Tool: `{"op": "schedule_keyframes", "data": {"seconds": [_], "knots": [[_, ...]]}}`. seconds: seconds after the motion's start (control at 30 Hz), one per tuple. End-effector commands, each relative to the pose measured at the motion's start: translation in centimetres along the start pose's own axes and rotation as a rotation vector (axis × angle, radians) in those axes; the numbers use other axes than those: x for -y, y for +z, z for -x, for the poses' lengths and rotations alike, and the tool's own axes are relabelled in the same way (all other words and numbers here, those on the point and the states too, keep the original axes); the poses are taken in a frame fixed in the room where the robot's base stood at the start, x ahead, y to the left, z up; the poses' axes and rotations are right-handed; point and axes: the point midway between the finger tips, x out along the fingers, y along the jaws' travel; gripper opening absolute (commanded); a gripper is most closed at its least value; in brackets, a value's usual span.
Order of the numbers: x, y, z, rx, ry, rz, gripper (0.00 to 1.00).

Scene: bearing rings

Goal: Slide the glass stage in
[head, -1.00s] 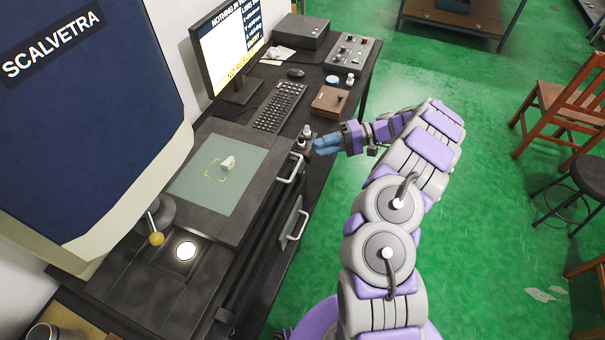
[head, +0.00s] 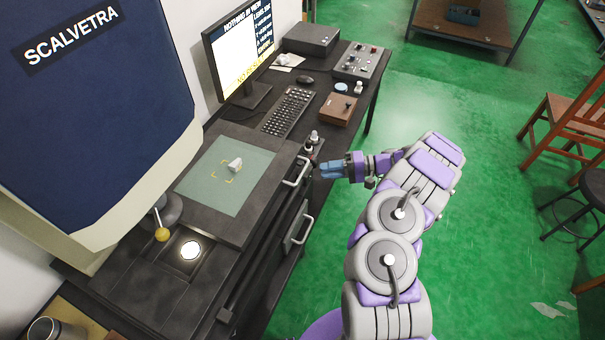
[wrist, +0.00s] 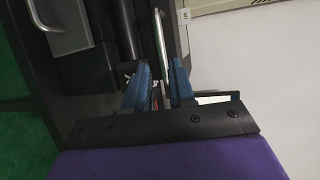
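The glass stage (head: 214,195) is a grey-green pane in a dark frame on the machine bed. A silver bar handle (head: 297,173) is on the stage's right side. My gripper (head: 322,170) is just right of this handle, its blue fingers pointing at it. In the wrist view, the fingers (wrist: 159,84) stand apart, and a silver handle (wrist: 160,42) lies ahead, in line with the gap. I cannot tell whether the bar is between the fingertips.
A second silver handle (head: 299,229) is lower on the bench front. A yellow-tipped lever (head: 162,234) and a lit round lamp (head: 190,250) are at the near bed. Small knobs (head: 313,140) stand behind the upper handle. Green floor (head: 480,240) to the right is open.

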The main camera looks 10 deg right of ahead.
Motion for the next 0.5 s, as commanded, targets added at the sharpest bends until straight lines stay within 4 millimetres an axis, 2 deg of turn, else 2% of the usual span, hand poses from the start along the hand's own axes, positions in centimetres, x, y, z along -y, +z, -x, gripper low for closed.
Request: {"op": "schedule_keyframes", "data": {"seconds": [0.1, 0.3, 0.5], "knots": [[0.0, 0.1, -2.6, 0.006, -0.003, -0.001, 0.24], [0.1, 0.1, -6.0, 0.004, -0.002, 0.001, 0.24], [0.1, 0.1, -8.1, 0.002, -0.002, 0.0, 0.24]]}}
